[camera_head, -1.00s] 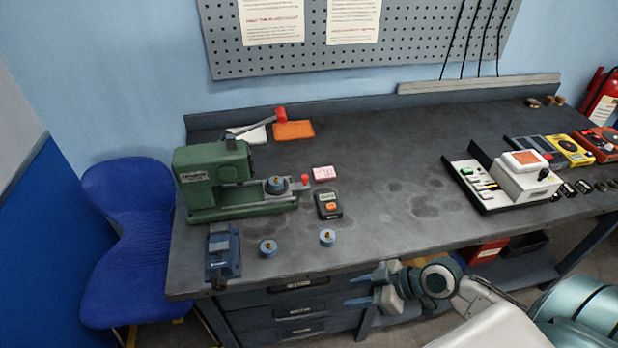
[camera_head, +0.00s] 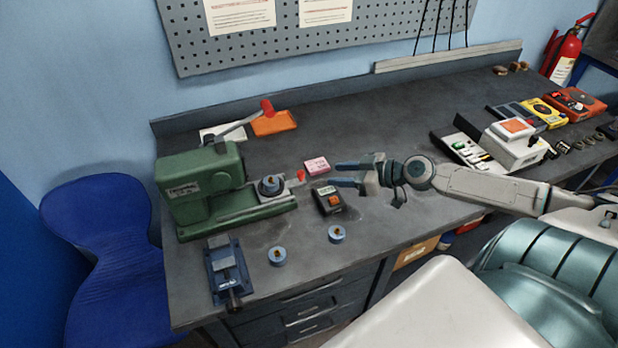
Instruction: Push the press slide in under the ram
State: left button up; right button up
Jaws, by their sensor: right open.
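The green press (camera_head: 203,190) stands at the left of the bench, its lever with a red knob (camera_head: 266,106) raised at the back. Its slide (camera_head: 291,184) is drawn out to the right of the press body and ends in a small red knob (camera_head: 300,175). A blue round piece with a brass-coloured top (camera_head: 270,185) sits on the slide, clear of the ram. My right gripper (camera_head: 336,174) is open and empty. Its fingers point left toward the red knob, with a gap between them. My left gripper is out of view.
A pink box (camera_head: 316,166) and a dark device with an orange button (camera_head: 328,200) lie close to my right gripper. Two blue round pieces (camera_head: 277,256) (camera_head: 336,233) and a blue vise (camera_head: 227,270) are near the front edge. The bench middle behind is clear.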

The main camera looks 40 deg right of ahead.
aim_at(282, 183)
jog(key=shift+b+x, duration=0.75)
jog(key=shift+x, duration=0.3)
jog(key=shift+w+a+f+p, duration=0.15)
jog(key=shift+w+a+p, duration=0.15)
jog(key=shift+w+p, duration=0.25)
jog(key=shift+w+a+f, duration=0.1)
jog(key=shift+w+a, duration=0.1)
jog(key=shift+w, duration=0.15)
jog(key=shift+p+x, duration=0.55)
jog(key=shift+x, duration=1.05)
jog(key=shift+p+x, duration=0.3)
jog(key=shift+x, duration=0.65)
jog(key=shift+w+a+f, duration=0.1)
jog(key=shift+w+f, duration=0.05)
jog(key=shift+f, duration=0.1)
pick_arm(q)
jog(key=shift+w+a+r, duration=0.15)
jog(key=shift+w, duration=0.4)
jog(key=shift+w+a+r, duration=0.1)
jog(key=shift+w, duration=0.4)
pick_arm(e)
jog(key=shift+c, duration=0.2)
